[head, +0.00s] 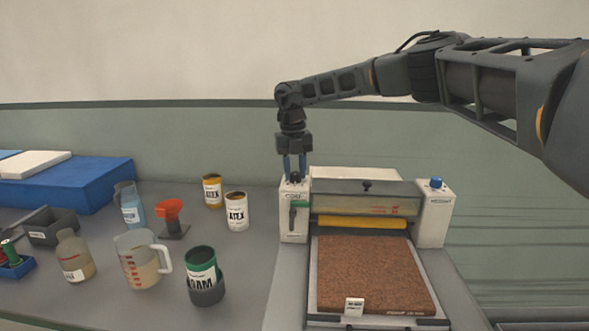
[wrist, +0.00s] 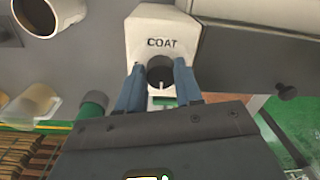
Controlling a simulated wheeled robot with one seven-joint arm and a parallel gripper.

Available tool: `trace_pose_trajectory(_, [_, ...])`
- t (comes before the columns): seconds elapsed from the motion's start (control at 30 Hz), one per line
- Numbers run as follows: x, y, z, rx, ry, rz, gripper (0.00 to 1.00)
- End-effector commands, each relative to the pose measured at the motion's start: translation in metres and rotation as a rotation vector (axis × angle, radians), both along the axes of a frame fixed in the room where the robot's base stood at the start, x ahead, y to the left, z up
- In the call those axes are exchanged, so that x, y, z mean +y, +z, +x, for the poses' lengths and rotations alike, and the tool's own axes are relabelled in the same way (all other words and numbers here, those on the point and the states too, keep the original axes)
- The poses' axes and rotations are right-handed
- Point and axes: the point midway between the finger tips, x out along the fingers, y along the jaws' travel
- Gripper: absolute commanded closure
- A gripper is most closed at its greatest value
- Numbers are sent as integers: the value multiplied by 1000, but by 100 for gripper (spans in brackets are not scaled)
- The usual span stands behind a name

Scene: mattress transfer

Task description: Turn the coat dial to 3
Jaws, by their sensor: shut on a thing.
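The coat dial (wrist: 160,72) is a dark round knob on top of a white housing lettered COAT in the wrist view. The housing shows in the head view (head: 294,222) as the left post of the coating machine. My gripper (wrist: 159,78) points down over it, with one blue finger on each side of the dial, shut on it. In the head view my gripper (head: 295,176) is at the top of the left post. A small light pointer mark shows at the dial's near edge; the number it points at cannot be read.
A right post (head: 434,215) carries a blue knob (head: 436,183). Cans, a measuring jug (head: 140,262) and a green-and-black can (head: 203,275) stand left of the machine.

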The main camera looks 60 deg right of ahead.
Motion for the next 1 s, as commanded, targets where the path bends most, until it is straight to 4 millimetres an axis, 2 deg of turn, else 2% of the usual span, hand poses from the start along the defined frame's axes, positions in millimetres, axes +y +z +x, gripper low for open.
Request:
trace_pose_trajectory(0.23, [-1,1,0,0,-63,-2,96])
trace_pose_trajectory(0.7, [-1,1,0,0,-74,-2,96])
trace_pose_trajectory(0.73, [-1,1,0,0,-74,-2,63])
trace_pose_trajectory(1.0, [0,0,0,-1,-73,-1,40])
